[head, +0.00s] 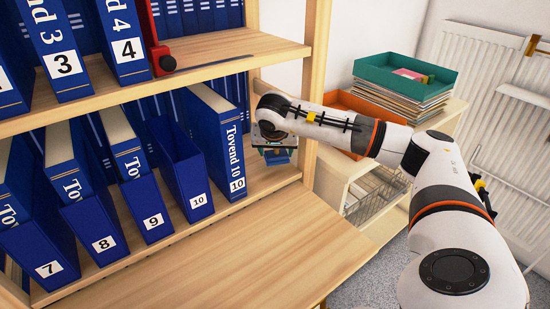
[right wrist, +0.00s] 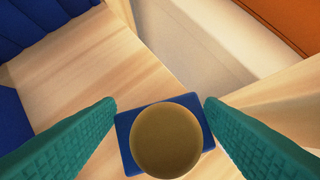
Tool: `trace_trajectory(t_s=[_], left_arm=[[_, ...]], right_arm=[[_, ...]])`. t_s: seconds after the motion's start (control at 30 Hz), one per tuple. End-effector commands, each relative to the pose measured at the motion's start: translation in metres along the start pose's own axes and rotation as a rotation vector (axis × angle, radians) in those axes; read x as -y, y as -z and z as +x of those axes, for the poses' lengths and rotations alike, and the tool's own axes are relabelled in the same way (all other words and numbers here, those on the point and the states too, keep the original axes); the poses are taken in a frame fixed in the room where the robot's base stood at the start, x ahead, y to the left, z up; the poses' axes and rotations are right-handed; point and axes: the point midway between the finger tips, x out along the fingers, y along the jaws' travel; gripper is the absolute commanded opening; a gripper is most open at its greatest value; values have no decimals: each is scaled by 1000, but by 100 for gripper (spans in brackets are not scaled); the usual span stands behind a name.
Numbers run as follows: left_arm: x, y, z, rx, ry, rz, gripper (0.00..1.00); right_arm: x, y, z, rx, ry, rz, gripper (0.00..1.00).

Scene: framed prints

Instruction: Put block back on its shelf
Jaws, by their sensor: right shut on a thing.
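The block (right wrist: 128,127) is blue and rectangular, with a round tan knob (right wrist: 167,142) on top. In the right wrist view it sits between the green finger pads of my right gripper (right wrist: 160,108), which is shut on it. In the head view the right gripper (head: 274,146) points down at the right end of the lower shelf (head: 285,178), beside the Tovend 10 binder (head: 220,135). The block's blue edge (head: 280,158) shows below the fingers. I cannot tell whether it touches the shelf board. My left gripper is not in view.
Several blue numbered binders and slipcases fill the shelf to the left. A red bookend (head: 158,45) stands on the upper shelf. The wooden worktop (head: 260,255) in front is clear. Behind my right arm are a teal tray (head: 385,77) and an orange tray (head: 345,104).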

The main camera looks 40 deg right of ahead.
Motion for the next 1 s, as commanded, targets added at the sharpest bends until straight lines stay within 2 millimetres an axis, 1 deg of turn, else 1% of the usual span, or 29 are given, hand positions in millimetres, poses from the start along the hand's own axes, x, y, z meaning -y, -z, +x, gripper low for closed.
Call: trace_trajectory(t_s=[0.03,0.1,0.17,0.33,0.57,0.6,0.63,0.67,1.0], left_arm=[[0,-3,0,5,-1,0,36],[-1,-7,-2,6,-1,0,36],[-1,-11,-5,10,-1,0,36],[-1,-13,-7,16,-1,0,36],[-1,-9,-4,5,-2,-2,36],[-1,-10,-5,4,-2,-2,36],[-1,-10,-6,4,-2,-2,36],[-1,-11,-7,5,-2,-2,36],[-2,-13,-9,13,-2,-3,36]], right_arm=[[1,6,10,-2,4,-2,38],[1,12,20,-2,2,-2,38],[-2,12,25,-2,2,0,38],[-2,11,26,0,0,0,38],[-2,13,28,0,1,0,38],[-2,13,29,0,1,0,64],[-2,13,28,0,1,0,69],[-2,13,28,0,1,0,72],[-2,11,26,0,1,0,72]])
